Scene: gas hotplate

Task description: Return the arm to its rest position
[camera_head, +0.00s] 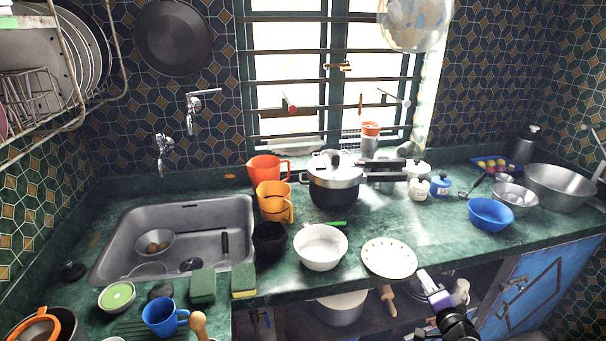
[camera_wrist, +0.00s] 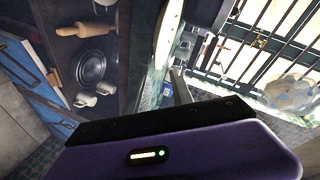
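My gripper (camera_head: 425,277) is at the lower right of the head view, in front of the counter's front edge and below the white plate (camera_head: 389,258). Its purple and white body points up and to the left, and the black arm behind it runs off the bottom edge. The wrist view shows the purple housing and a black bar across its lower part. Nothing held can be made out. The fingers are too small or hidden to tell whether they are open or shut.
The green counter (camera_head: 360,285) holds a white bowl (camera_head: 320,247), a pressure cooker (camera_head: 334,182) and a blue bowl (camera_head: 490,214). Below it, an open shelf holds a rolling pin (camera_wrist: 87,28) and a pot (camera_wrist: 92,67). A blue cabinet door (camera_head: 540,290) is at right.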

